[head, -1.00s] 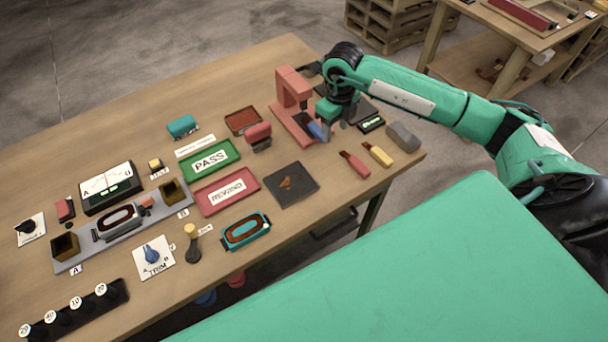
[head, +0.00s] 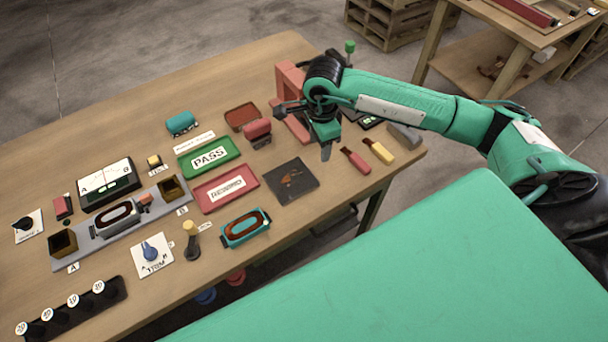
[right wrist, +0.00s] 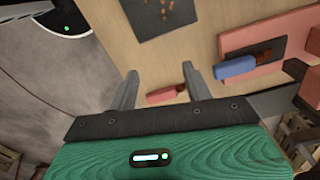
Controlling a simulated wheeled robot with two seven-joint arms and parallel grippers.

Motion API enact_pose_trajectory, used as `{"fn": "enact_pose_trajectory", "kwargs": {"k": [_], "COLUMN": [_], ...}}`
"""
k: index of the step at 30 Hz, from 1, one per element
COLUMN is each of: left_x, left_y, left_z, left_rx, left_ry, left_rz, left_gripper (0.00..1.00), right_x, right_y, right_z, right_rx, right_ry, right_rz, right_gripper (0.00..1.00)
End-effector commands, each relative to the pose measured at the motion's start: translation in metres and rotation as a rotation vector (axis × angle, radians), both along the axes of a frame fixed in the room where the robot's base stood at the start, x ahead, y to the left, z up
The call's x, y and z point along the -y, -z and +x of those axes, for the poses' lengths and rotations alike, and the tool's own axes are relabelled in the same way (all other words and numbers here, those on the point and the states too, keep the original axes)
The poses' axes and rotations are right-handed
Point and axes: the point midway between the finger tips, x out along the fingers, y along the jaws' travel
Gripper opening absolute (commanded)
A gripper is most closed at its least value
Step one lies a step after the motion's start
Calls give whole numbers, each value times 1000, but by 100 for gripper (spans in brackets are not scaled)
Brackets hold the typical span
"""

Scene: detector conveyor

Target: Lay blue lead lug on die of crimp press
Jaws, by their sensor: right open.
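The crimp press (head: 291,80) is a red frame at the far right of the table, partly hidden by my right arm; its red base also shows in the right wrist view (right wrist: 268,32). The blue lead lug (right wrist: 237,67) lies on the press's dark die plate (right wrist: 268,52), its copper end over the plate. In the head view my arm hides it. My right gripper (head: 304,130) is open and empty, above the table in front of the press. In the right wrist view the lug is to the right of the spread fingers (right wrist: 160,72), apart from them. My left gripper is not in view.
A red lead lug (head: 356,161) and a yellow one (head: 378,152) lie right of the gripper. A dark mat (head: 291,181) lies in front. Green PASS (head: 236,157) and red REWIND (head: 198,201) trays are to the left. A grey block (head: 404,136) is near the right edge.

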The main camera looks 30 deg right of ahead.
Motion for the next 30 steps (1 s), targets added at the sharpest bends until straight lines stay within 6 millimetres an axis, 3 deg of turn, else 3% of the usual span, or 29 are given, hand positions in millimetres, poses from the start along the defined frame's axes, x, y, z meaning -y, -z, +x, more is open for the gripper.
{"fn": "enact_pose_trajectory", "kwargs": {"k": [30], "left_x": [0], "left_y": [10], "left_z": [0], "left_rx": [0], "left_ry": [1], "left_rz": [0], "left_gripper": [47], "right_x": [-58], "right_y": [7], "right_z": [-42], "right_rx": [-2], "right_ry": [-1208], "right_rz": [4], "right_gripper": [50]}}
